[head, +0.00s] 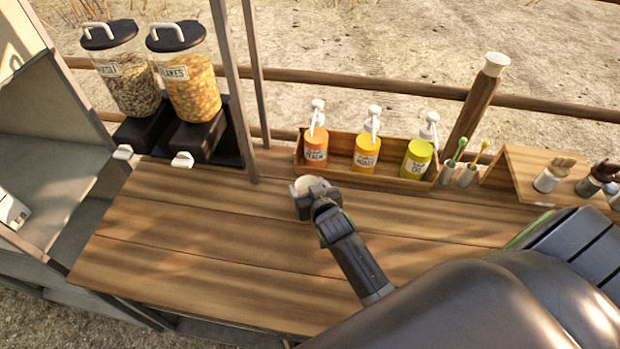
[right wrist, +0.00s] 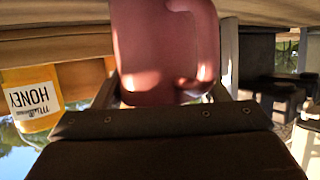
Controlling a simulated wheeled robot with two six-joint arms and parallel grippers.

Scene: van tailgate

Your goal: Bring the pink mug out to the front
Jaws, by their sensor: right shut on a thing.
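The pink mug (right wrist: 165,50) fills the upper middle of the right wrist view, with its handle toward the right of that picture. My right gripper (head: 316,200) is shut on it, one finger on each side. In the head view only a pale round part of the mug (head: 306,184) shows past the gripper, over the middle of the wooden counter (head: 200,250). The gripper hides the rest, and I cannot tell whether the mug touches the counter. My left gripper is not in view.
A wooden rack (head: 342,172) with several pump bottles stands just behind the mug. Two cereal dispensers (head: 190,90) stand at the back left, beside upright posts (head: 232,90). A cup with toothbrushes (head: 467,174) and a wooden stand (head: 525,170) are at right. The front left counter is clear.

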